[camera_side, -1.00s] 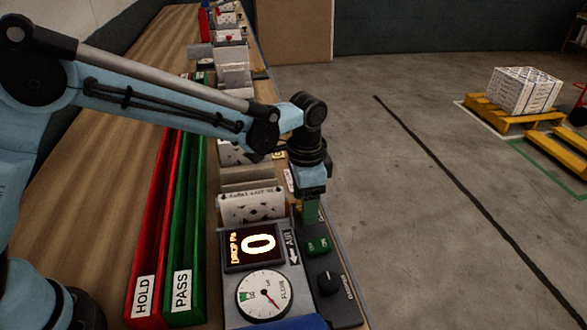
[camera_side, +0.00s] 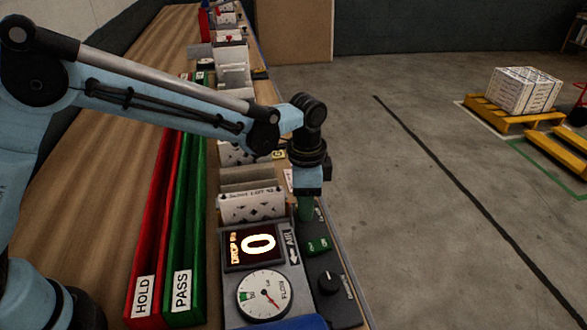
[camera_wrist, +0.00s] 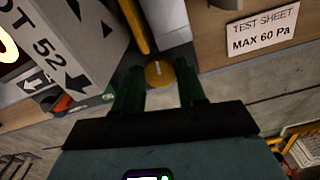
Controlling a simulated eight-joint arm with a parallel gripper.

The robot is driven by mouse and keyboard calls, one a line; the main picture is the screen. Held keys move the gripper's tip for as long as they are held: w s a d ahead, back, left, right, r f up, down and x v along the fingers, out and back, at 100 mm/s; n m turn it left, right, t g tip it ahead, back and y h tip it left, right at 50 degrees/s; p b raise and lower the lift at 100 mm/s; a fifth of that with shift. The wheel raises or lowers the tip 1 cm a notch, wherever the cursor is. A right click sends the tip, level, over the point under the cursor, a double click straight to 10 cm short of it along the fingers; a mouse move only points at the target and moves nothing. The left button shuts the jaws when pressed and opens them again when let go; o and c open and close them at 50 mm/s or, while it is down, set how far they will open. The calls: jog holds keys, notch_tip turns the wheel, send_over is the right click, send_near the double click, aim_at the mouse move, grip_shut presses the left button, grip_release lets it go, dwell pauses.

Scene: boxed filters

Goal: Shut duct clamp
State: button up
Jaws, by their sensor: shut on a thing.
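In the wrist view my gripper (camera_wrist: 160,86) has its two green fingers on either side of a round yellow knob (camera_wrist: 158,72). The knob appears to belong to the duct clamp, with a yellow lever bar (camera_wrist: 134,25) just beyond it. In the side view my gripper (camera_side: 306,208) points down at the right side of the test rig, beside a white patterned filter box (camera_side: 250,206). The knob and lever are hidden there by the gripper. The box's "LOT 52" face (camera_wrist: 58,45) fills the upper left of the wrist view. Whether the clamp is fully closed cannot be seen.
A display reading 0 (camera_side: 257,244) and a flow gauge (camera_side: 263,295) stand in front of the box. Green buttons (camera_side: 318,244) and a black knob (camera_side: 329,281) are close to my gripper. Red HOLD (camera_side: 150,245) and green PASS (camera_side: 187,235) channels run along the left.

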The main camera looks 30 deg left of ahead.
jog(key=shift+m, duration=1.3)
jog(key=o, duration=1.1)
jog(key=shift+c, duration=0.2)
notch_tip(320, 180, up, 12)
